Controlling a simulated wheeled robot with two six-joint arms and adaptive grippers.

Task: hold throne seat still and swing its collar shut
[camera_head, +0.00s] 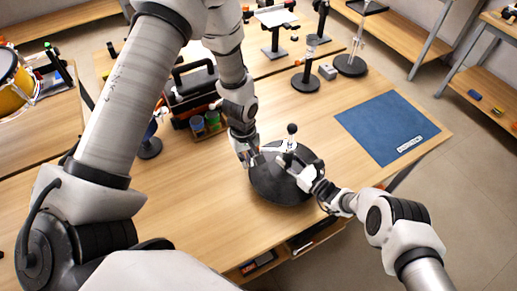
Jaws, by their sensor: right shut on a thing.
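The throne seat (270,190) is a dark round disc lying on the wooden table near its front edge. Its collar (289,146) stands near the middle, with a small post topped by a black ball. My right gripper (287,161) reaches in from the right over the seat and is shut on a part at the collar. The fingers hide most of the gripped part. My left gripper (255,156) comes down from above at the seat's upper left rim. Its fingers are too small to tell whether they are open, shut or touching the rim.
A blue mat (387,127) lies at the right of the table. Stands with round bases (306,82) are at the back. Bare table lies left of the seat.

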